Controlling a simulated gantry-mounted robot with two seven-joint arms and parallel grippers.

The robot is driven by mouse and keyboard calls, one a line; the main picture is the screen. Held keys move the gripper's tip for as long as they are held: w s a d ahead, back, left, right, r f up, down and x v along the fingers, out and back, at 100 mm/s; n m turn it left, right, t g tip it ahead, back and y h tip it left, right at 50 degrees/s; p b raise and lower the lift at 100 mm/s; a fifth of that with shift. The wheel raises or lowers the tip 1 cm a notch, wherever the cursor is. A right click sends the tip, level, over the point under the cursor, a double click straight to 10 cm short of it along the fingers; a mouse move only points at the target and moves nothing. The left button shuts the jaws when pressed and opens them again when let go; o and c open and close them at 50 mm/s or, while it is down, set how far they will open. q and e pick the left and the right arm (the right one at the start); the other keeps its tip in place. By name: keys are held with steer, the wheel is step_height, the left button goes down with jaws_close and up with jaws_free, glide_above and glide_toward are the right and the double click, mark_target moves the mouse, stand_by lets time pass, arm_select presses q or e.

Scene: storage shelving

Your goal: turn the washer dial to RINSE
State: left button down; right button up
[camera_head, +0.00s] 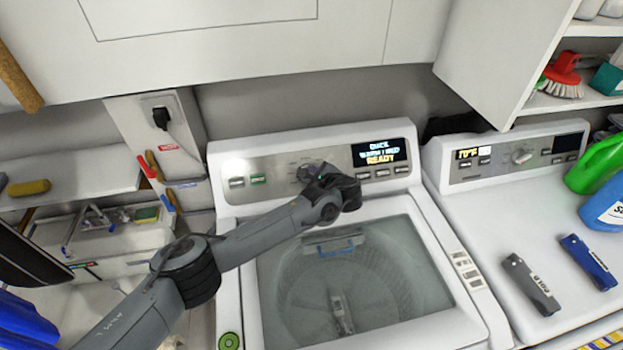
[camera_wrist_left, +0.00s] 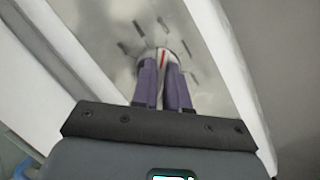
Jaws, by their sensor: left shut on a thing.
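The washer (camera_head: 228,160) stands in the middle of the head view, with a grey control panel along its back. Its display (camera_head: 380,153) reads QUICK, a line that looks like WARM and MED, and READY. My left gripper (camera_head: 312,172) is at the panel, left of the display, and covers most of the dial in the head view. In the left wrist view the round pale dial (camera_wrist_left: 163,53) has a red pointer line and dark marks around it. The purple-grey fingers of my left gripper (camera_wrist_left: 162,66) are shut on the dial. My right gripper is not in view.
A dryer (camera_head: 480,215) stands at right, with a grey object (camera_head: 530,284), a blue object (camera_head: 588,262) and bottles (camera_head: 598,165) on top. Cabinets (camera_head: 250,45) hang above the washer. A sink (camera_head: 110,237) is at left.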

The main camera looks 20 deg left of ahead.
arm_select(q)
steer(key=n+g+b, duration=0.1)
steer(key=n, duration=0.2)
steer(key=shift+f+n, duration=0.1)
steer(key=shift+n, duration=0.3)
steer(key=shift+w+n+g+b, duration=0.1)
steer(key=shift+n+g+b, duration=0.45)
steer(key=shift+n, duration=0.95)
steer(key=shift+g, duration=0.25)
steer(key=c, duration=1.1)
jaws_free()
steer(key=shift+c, duration=0.2)
steer(key=shift+r+p, duration=0.25)
steer(key=shift+p, duration=0.1)
